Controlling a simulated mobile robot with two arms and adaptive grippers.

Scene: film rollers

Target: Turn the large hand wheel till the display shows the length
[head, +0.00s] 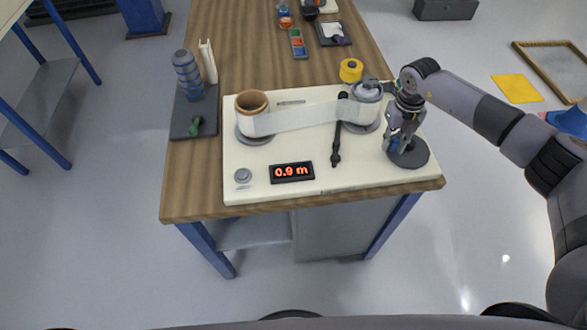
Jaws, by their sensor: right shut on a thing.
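The large hand wheel (417,161) is a dark grey disc at the right front of the pale board (228,190). My right gripper (396,143) reaches down onto the wheel and is shut on it; the fingers hide the gripped part. The display (292,172) near the board's front edge reads 0.9 m in red. A translucent film strip (293,119) runs from the left roll (251,119) with a brown core to the grey right roller (366,104). My left gripper is not in view.
A small grey knob (243,175) sits at the board's front left. A black tool-like bar (337,145) lies between strip and wheel. A yellow tape roll (351,70) stands behind the board. A dark tray (190,121) with a blue bottle (186,72) is to the left.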

